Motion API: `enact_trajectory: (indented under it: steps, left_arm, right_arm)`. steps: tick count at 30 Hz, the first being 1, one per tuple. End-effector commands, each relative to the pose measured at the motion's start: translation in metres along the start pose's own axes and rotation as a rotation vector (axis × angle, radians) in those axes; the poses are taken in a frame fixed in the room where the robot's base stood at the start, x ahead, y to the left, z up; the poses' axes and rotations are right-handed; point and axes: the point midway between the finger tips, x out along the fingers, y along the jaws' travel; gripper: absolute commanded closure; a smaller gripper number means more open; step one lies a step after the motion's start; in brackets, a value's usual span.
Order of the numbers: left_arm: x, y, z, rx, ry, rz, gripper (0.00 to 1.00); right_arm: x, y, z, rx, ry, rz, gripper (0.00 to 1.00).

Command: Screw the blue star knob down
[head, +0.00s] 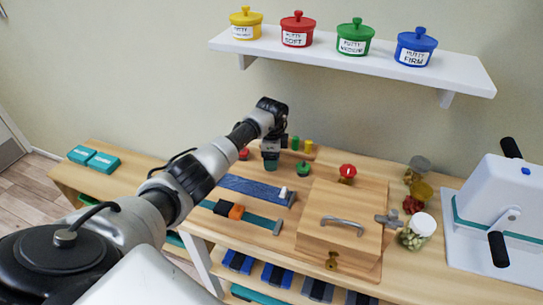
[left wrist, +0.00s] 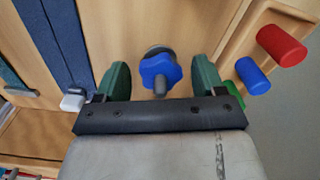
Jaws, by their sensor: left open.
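The blue star knob (left wrist: 168,70) sits on a grey threaded stud (left wrist: 158,83) in the left wrist view, with a dark round part behind it. In the head view my left gripper and arm hide it. My left gripper (head: 270,161) points down at the wooden board. In the left wrist view its two green-padded fingers (left wrist: 160,64) are apart, one on each side of the knob, with a visible gap to each. The gripper is open and holds nothing. My right gripper is not in view.
Red (left wrist: 281,45), blue (left wrist: 252,76) and green (left wrist: 228,95) pegs stand close beside one finger. A green knob (head: 304,169) and a red knob (head: 347,171) are to the right. A wooden box (head: 345,225) with a handle stands nearer. Jars (head: 418,231) are further right.

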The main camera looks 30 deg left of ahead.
Motion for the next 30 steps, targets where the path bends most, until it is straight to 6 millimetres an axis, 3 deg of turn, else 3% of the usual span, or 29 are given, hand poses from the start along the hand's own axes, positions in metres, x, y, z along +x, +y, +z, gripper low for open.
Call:
enact_trajectory:
  steps: [3, 13, 23, 30]
  left_arm:
    - [0.000, 0.000, 0.000, 0.000, 0.000, 0.000, 0.32]
    - [0.000, 0.000, 0.000, 0.000, 0.000, 0.000, 0.80]
    - [0.000, -0.001, 0.001, 0.053, -0.002, -0.002, 0.81]
    - [0.000, -0.001, 0.001, 0.208, -0.002, -0.003, 0.81]
  right_arm:
    - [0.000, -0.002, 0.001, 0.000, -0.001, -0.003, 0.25]
    - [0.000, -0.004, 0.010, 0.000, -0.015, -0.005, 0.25]
    - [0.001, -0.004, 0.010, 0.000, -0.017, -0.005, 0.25]
    - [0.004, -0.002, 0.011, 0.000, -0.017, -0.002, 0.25]
